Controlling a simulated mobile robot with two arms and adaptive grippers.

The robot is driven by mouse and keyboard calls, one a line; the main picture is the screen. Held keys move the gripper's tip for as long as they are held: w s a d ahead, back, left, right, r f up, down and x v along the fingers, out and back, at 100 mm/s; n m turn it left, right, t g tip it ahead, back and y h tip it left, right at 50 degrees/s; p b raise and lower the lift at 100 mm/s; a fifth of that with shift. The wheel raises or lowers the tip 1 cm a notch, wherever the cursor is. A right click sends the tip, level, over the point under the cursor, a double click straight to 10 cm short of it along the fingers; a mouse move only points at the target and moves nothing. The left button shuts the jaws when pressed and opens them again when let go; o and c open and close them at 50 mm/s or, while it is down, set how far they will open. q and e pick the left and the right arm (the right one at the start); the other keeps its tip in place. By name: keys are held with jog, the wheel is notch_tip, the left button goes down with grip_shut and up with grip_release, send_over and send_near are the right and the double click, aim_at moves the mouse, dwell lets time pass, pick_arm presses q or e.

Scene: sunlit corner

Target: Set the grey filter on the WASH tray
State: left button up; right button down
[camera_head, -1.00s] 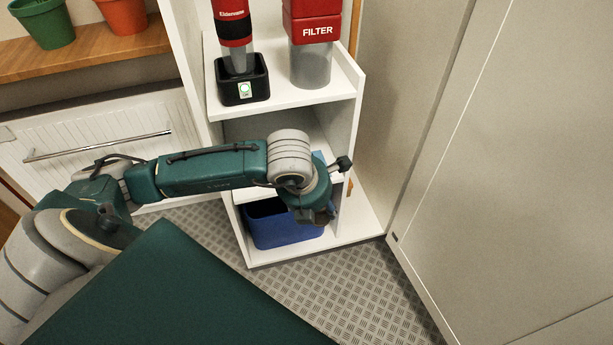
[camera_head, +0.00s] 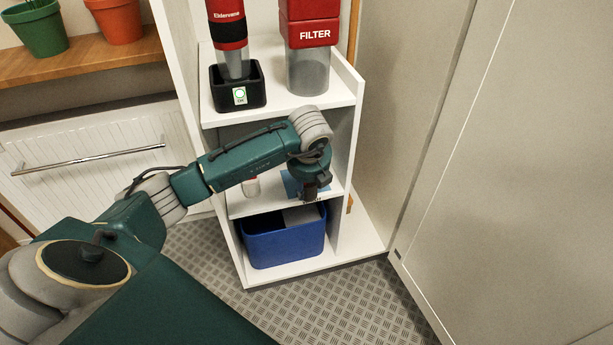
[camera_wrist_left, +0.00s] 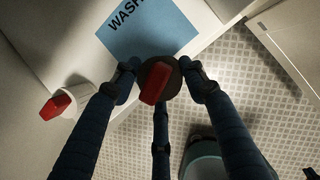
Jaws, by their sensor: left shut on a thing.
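My left gripper (camera_head: 312,192) is at the front edge of the middle shelf, by the blue WASH tray (camera_head: 289,184). In the left wrist view its fingers (camera_wrist_left: 160,76) are shut on the grey filter (camera_wrist_left: 171,91), a dark round piece with a red tab facing the camera. The flat blue WASH tray (camera_wrist_left: 150,38) lies just beyond the filter in that view, its lettering partly cut off. The filter appears at or over the tray's near edge; I cannot tell whether it touches. In the head view my gripper largely hides it.
A whitish piece with a red tab (camera_wrist_left: 57,106) stands on the middle shelf, left of the tray. A blue bin (camera_head: 285,246) sits below. The upper shelf holds a red FILTER unit (camera_head: 310,35) and a black dock (camera_head: 238,90). A cabinet side (camera_head: 480,150) stands right.

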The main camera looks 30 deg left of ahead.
pick_arm(q)
jog(key=shift+w+a, duration=0.45)
jog(key=shift+w, duration=0.2)
jog(key=shift+w+a, duration=0.75)
jog(key=shift+w, duration=0.3)
jog(key=shift+x, duration=0.8)
jog(key=shift+s, duration=0.1)
jog(key=shift+f+b, duration=0.1)
jog(key=shift+b, duration=0.25)
jog(key=o, duration=1.2)
pick_arm(e)
jog(key=shift+w+v, duration=0.15)
jog(key=shift+v, duration=0.45)
jog(key=shift+w+v, duration=0.15)
jog(key=shift+v, duration=0.4)
pick_arm(q)
jog(key=shift+o, duration=0.2)
pick_arm(e)
jog(key=shift+w+r, duration=0.1)
jog(key=shift+r, duration=0.1)
